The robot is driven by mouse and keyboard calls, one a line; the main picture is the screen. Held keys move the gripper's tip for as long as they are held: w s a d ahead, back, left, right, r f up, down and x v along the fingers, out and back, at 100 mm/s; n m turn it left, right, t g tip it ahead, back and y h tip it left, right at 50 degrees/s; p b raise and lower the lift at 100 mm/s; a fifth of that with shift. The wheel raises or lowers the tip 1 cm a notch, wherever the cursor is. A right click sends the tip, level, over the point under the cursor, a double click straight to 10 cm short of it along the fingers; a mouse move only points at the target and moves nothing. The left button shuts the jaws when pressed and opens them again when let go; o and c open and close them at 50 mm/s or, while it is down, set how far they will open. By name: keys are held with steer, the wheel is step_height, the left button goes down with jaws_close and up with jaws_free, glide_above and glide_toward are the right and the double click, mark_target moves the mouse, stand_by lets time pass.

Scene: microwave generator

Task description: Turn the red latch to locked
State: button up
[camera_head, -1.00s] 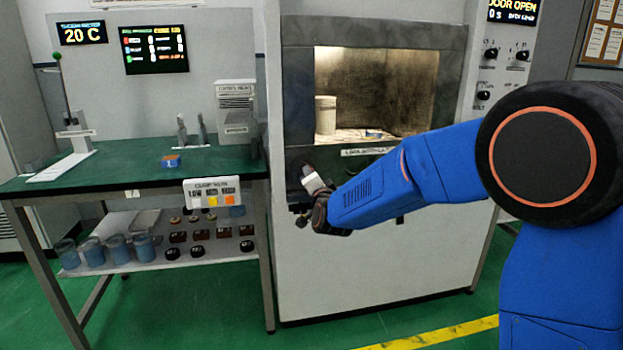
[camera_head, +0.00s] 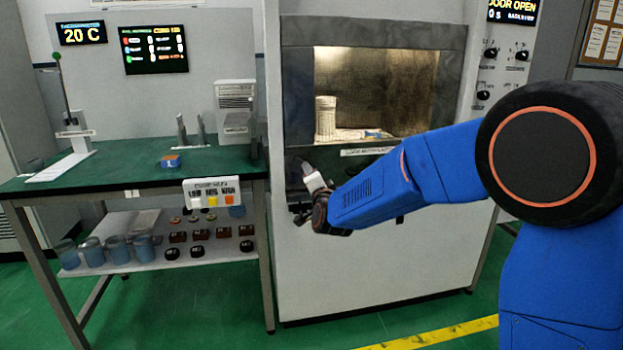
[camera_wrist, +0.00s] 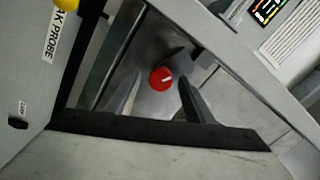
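The red latch is a round red knob (camera_wrist: 161,78) with a pale bar mark on its face, set on a grey metal surface. It is near the middle of the wrist view. In the head view my gripper (camera_head: 305,195) is at the left front of the oven cabinet (camera_head: 375,250), below the chamber opening. The latch is hidden there.
The chamber (camera_head: 400,85) is open and lit, with a pale cylinder (camera_head: 325,118) inside. The display above reads DOOR OPEN. A green-topped table (camera_head: 130,175) stands to the left, with a blue-and-orange block (camera_head: 170,161) on it.

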steer(key=v, duration=1.7)
steer(key=shift+s, duration=0.2)
steer(key=shift+d+r, duration=0.1)
steer(key=s+d+f+n+g+h, duration=0.1)
steer(key=s+d+f+n+g, duration=0.15)
steer(key=s+d, duration=0.5)
steer(key=s+d+f+n+g, duration=0.2)
steer(key=s+d+n+g, duration=0.25)
steer(key=d, duration=0.55)
steer(key=s+d+f+n+g+h, duration=0.1)
steer(key=s+d+f+g, duration=0.1)
steer(key=s+d, duration=0.2)
steer(key=s+d+f+g+h, duration=0.1)
steer(key=s+d, duration=0.4)
steer(key=s, duration=0.5)
steer(key=s+d+f+n+g+h, duration=0.1)
steer(key=s+d, duration=0.3)
steer(key=s, duration=0.4)
steer(key=shift+d+f+n+g+h, duration=0.15)
steer(key=shift+f+n+g+h, duration=0.25)
steer(key=shift+f+g, duration=0.45)
steer(key=shift+s, duration=0.1)
